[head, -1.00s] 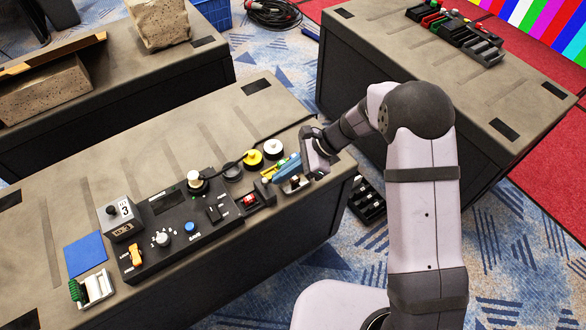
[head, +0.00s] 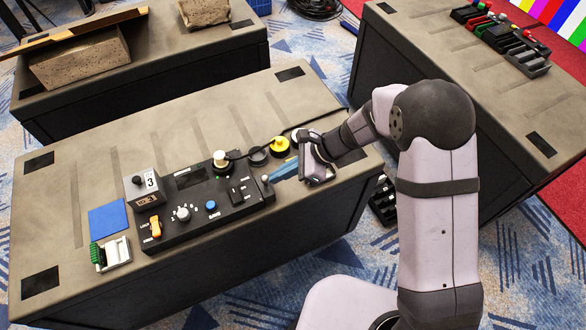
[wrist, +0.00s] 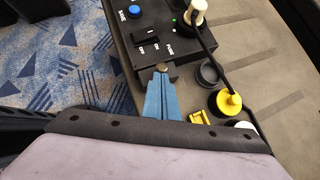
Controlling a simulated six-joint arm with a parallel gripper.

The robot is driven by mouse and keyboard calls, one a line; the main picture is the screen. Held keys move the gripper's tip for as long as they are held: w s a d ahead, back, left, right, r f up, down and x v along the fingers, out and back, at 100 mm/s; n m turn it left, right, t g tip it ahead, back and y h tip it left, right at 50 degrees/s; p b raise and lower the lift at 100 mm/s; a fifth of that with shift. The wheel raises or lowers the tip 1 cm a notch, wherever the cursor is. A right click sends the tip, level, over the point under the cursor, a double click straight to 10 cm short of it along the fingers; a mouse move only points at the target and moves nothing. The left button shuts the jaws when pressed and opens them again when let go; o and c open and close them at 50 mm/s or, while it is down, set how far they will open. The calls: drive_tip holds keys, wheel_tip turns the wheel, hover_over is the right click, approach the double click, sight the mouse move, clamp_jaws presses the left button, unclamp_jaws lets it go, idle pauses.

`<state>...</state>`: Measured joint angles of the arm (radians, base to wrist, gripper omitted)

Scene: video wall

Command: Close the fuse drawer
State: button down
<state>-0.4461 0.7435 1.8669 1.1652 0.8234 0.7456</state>
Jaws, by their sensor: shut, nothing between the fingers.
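The black control box (head: 200,222) lies on the grey bench. Its fuse drawer (wrist: 150,74) is at the box's right end and shows as a narrow dark front close against the box's side in the wrist view. A round knob (wrist: 161,67) stands on this front. My gripper (head: 272,178) has blue fingers, shut and empty, with their tips at the knob. In the wrist view the fingertips (wrist: 161,76) seem to touch the knob. The red piece inside the drawer is out of sight. I cannot tell whether a small gap remains at the drawer front.
A yellow plug (head: 279,146) on a black cable and a dark ring (head: 258,156) stand just behind my fingers. A yellow bracket (wrist: 200,117) lies beside them. A grey box marked 3 (head: 145,188), a blue pad (head: 108,217) and a white holder (head: 112,253) are at the left.

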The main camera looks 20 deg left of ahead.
drive_tip(key=shift+s+a, duration=0.1)
drive_tip(key=shift+s, duration=0.15)
drive_tip(key=w+d+f+v, duration=0.1)
drive_tip(key=d+f+v, duration=0.1)
drive_tip(key=v, duration=1.1)
drive_tip(key=shift+r, duration=0.1)
